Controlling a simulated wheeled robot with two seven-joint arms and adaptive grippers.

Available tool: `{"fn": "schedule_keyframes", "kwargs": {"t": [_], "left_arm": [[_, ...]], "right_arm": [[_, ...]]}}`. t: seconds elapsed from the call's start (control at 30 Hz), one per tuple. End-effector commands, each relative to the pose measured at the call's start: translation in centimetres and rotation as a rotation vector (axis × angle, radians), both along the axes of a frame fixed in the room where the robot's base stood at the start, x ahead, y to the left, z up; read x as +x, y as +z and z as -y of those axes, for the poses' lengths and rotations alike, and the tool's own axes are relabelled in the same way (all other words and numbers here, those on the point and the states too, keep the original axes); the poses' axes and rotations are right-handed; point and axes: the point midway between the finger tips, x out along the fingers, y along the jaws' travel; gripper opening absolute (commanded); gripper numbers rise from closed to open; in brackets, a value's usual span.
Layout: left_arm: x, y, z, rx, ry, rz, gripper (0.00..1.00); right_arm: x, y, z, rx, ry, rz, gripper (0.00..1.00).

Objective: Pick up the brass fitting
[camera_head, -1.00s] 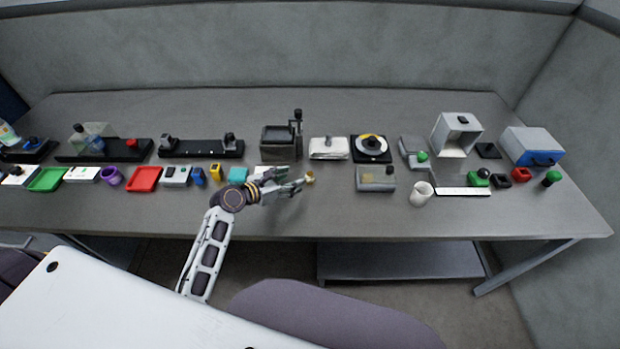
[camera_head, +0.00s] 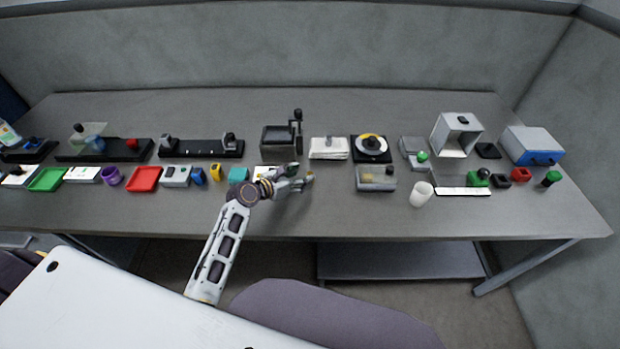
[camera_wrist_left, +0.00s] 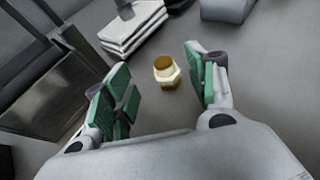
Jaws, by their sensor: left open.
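The brass fitting (camera_wrist_left: 167,72) stands on the grey table, small and gold-coloured with a hexagonal base. In the left wrist view it lies ahead of and between the two green-padded fingers of my left gripper (camera_wrist_left: 160,88), apart from both. The jaws are open and empty. In the head view my left gripper (camera_head: 297,183) is low over the table, with the brass fitting (camera_head: 309,175) at its fingertips, partly hidden by them. My right gripper does not show in either view.
A dark metal box with a lever (camera_head: 279,141) and a white stack (camera_head: 329,148) stand behind the gripper. A grey device with a clear top (camera_head: 376,184) is to the right, with a white cup (camera_head: 421,194) beyond. The table front near the fitting is clear.

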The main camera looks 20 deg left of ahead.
Motion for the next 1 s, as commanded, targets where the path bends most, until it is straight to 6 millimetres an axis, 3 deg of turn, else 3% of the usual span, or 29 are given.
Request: {"fn": "schedule_keyframes", "kwargs": {"t": [0.53,1.0], "left_arm": [[3.4,-1.8,2.4,0.001,-0.001,-0.001,0.57],[3.7,-2.0,2.6,0.000,0.000,-0.001,0.57]], "right_arm": [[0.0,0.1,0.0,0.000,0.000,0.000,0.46],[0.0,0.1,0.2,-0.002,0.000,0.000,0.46]]}}
